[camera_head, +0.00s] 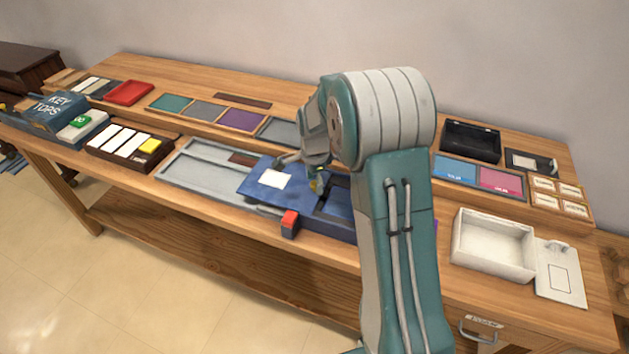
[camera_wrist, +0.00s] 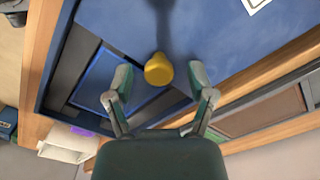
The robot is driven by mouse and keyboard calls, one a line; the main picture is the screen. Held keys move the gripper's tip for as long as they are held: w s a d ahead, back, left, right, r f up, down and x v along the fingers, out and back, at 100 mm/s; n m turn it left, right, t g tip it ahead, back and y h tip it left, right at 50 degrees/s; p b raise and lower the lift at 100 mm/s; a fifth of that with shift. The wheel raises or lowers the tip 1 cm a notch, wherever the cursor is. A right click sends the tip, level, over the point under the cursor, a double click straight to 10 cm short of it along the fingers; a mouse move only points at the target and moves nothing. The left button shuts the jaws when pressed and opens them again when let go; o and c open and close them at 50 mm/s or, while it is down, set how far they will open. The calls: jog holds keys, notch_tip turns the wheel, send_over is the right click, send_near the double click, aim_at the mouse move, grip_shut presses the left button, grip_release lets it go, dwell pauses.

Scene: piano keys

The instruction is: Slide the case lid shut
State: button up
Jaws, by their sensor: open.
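The blue case (camera_head: 338,226) sits in the middle of the bench, partly hidden behind my arm. Its flat blue lid (camera_head: 250,186), with a white label (camera_head: 275,178), lies toward the left, leaving the right part of the case open. In the wrist view the lid (camera_wrist: 200,35) fills the upper part, and the open case interior (camera_wrist: 105,85) shows at left. A yellow knob (camera_wrist: 158,69) stands at the lid's edge beside the opening. My gripper (camera_wrist: 160,82) is open, its fingers apart on either side of the knob; contact cannot be told. My gripper (camera_head: 314,172) is above the case in the head view.
A red block (camera_head: 289,223) is at the case's front edge. A grey tray (camera_head: 190,178) lies to the left, partly beside the lid. Coloured panels (camera_head: 242,119) line the back. A white open box (camera_head: 493,243) stands to the right of my arm, with a black box (camera_head: 470,141) behind.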

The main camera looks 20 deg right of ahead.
grip_shut()
jog(key=s+d, duration=0.4)
jog(key=d, duration=0.1)
jog(key=s+d, duration=0.9)
jog(key=shift+d, duration=0.35)
jog(key=shift+c, duration=0.5)
grip_release()
jog(key=shift+o, duration=0.5)
jog(key=shift+d, duration=0.15)
